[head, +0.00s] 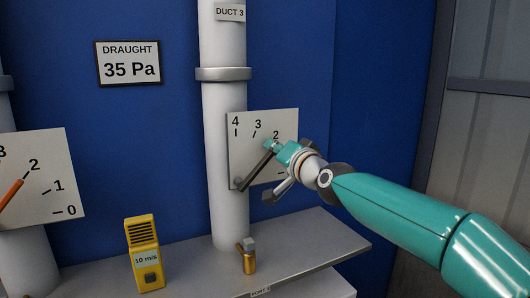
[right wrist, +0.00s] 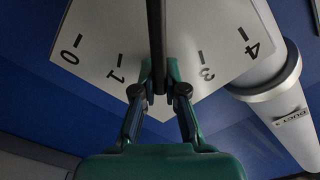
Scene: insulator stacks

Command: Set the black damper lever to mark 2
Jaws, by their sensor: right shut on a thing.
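The black damper lever (head: 257,168) is pivoted at the lower left of a white scale plate (head: 243,131) on the DUCT 3 pipe. It slants up and right toward the printed 2. My right gripper (head: 274,147) is shut on its upper end, just below the 2, and hides that mark's tick. In the right wrist view, the lever (right wrist: 156,35) runs between the two fingers of my right gripper (right wrist: 159,78). There it lies between the 1 and the 3, with the 2 hidden. My left gripper is not in view.
A second scale with an orange lever (head: 11,195) is at the left. A yellow meter reading 10 m/s (head: 145,255) and a small brass object (head: 249,262) stand on the grey shelf (head: 205,273). A draught sign (head: 129,63) reads 35 Pa.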

